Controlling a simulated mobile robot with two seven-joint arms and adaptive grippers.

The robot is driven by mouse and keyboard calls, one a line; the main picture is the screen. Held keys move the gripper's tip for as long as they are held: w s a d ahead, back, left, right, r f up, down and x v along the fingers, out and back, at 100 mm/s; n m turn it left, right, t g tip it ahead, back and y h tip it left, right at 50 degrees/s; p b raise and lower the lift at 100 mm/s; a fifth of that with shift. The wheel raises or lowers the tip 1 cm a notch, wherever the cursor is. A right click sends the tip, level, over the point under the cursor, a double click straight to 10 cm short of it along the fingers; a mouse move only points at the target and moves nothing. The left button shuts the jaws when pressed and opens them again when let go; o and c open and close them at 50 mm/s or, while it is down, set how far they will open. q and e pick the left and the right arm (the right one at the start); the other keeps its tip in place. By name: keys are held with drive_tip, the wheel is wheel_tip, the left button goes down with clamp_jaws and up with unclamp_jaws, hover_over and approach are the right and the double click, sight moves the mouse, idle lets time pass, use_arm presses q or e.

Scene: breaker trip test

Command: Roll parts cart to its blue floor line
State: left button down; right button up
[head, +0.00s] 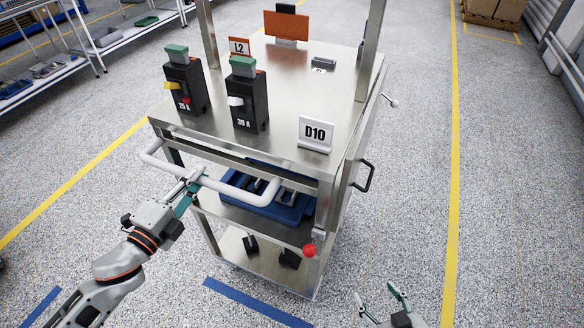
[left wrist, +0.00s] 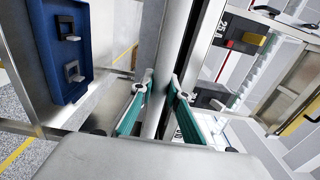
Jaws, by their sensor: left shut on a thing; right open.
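The parts cart (head: 275,150) is a steel cart with a top deck, lower shelves and a white push handle (head: 235,193) across its near side. The blue floor line (head: 255,303) lies on the floor just in front of the cart's near base, partly at an angle; another blue stretch (head: 40,307) shows at lower left. My left gripper (head: 190,190) is shut on the white handle, left of its middle. In the left wrist view the fingers (left wrist: 157,105) sit on both sides of the handle bar (left wrist: 168,70). My right gripper (head: 382,303) is open and empty at the bottom, right of the cart.
A blue bin (head: 280,205) is on the shelf below. A red knob (head: 309,250) hangs at the near right corner. Yellow lines (head: 453,150) flank the cart. Floor right is clear.

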use_arm(q)
drive_tip(key=b+v, duration=0.2)
drive_tip(key=v, duration=1.1)
drive_tip(key=shift+s, duration=0.2)
idle(1.6)
drive_tip(key=c, duration=1.9)
unclamp_jaws()
drive_tip(key=shift+w, duration=0.1)
drive_tip(key=v, duration=1.2)
